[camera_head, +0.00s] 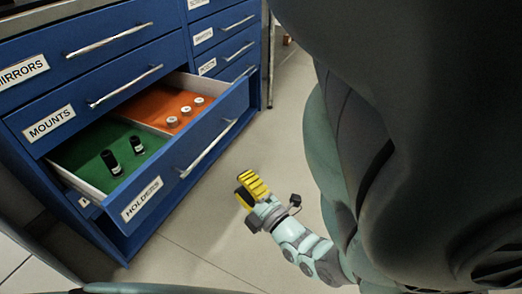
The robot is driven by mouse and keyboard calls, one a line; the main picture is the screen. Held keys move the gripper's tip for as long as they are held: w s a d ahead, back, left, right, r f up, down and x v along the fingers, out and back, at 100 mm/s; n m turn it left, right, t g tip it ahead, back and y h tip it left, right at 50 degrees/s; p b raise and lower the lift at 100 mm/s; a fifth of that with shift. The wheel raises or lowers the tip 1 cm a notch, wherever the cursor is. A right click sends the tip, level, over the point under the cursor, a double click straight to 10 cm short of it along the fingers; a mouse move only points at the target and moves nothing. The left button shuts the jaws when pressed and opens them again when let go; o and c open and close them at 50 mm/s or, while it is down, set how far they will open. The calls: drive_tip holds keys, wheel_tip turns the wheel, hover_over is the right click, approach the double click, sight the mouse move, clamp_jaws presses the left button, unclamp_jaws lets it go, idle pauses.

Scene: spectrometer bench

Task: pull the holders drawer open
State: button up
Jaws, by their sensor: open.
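The holders drawer (180,165) is the lower drawer of the blue cabinet, with a "HOLDERS" label (142,198) on its front. It stands pulled out, so its inside shows. It has a green-lined part with two black cylinders (122,154) and an orange-lined part with several small white round pieces (186,110). Its silver bar handle (208,149) runs along the front. My gripper (247,190), with yellow fingers, is open. It is in front of the drawer, to the right of and below the handle, apart from it and empty.
The mounts drawer (88,108) and the mirrors drawer (100,40) above are shut. More labelled shut drawers (222,36) stand to the right. The pale floor (190,250) in front is clear. My own arm and body fill the right side.

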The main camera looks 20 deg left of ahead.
sight(213, 143)
drive_tip(key=shift+t, duration=0.3)
drive_tip(key=shift+w+d+b+x, duration=0.15)
drive_tip(key=shift+b+x, duration=0.75)
drive_tip(key=shift+x, duration=2.8)
drive_tip(key=shift+w+d+b+x, duration=0.2)
drive_tip(key=shift+b+x, duration=0.7)
drive_tip(key=shift+x, duration=2.8)
drive_tip(key=shift+a+f, duration=0.1)
clamp_jaws()
